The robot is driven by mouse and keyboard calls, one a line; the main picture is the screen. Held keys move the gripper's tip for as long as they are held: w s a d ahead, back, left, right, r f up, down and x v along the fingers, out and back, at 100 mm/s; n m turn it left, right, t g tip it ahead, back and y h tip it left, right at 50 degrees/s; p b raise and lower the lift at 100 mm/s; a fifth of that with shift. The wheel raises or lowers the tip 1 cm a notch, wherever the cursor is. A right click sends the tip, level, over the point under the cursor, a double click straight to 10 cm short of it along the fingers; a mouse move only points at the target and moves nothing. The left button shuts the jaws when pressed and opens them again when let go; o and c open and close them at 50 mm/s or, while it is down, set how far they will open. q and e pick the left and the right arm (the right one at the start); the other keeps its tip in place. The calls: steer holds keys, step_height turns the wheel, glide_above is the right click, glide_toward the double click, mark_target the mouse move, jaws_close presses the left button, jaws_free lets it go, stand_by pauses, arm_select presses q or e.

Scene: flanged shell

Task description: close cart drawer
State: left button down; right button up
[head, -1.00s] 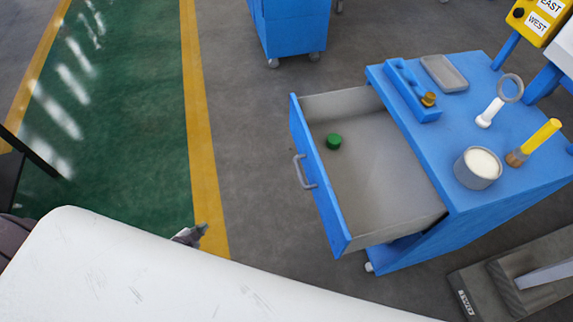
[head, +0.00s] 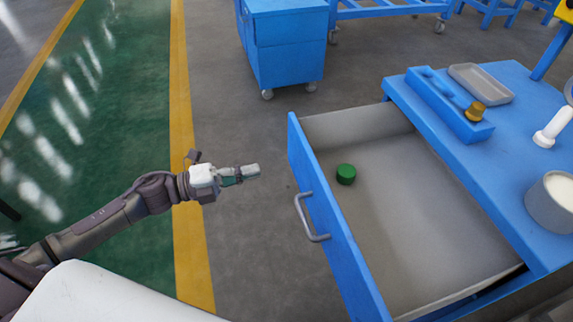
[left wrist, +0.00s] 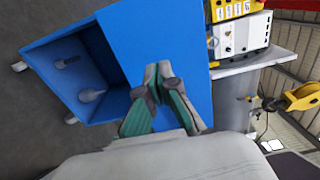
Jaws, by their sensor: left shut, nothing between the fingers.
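The cart drawer (head: 335,220) stands pulled out to the left of the blue cart (head: 545,190). Its blue front panel bears a grey bar handle (head: 312,218). A small green cap (head: 346,174) lies on the drawer's grey floor. My left gripper (head: 254,170) is shut and empty. In the head view it appears left of the drawer front, with grey floor showing between them. In the left wrist view its fingers (left wrist: 160,90) are together in front of a blue cabinet (left wrist: 110,60) with a dark open compartment. My right gripper is not in view.
On the cart top are a blue holder (head: 448,105) with a brass knob, a grey tray (head: 482,83) and a grey cup (head: 552,202). Another blue cabinet on casters (head: 285,45) stands behind. The floor left of the drawer is clear.

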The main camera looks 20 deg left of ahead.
mark_target(298, 162)
arm_select(q)
steer(key=x, duration=0.8)
steer(key=shift+w+d, duration=0.25)
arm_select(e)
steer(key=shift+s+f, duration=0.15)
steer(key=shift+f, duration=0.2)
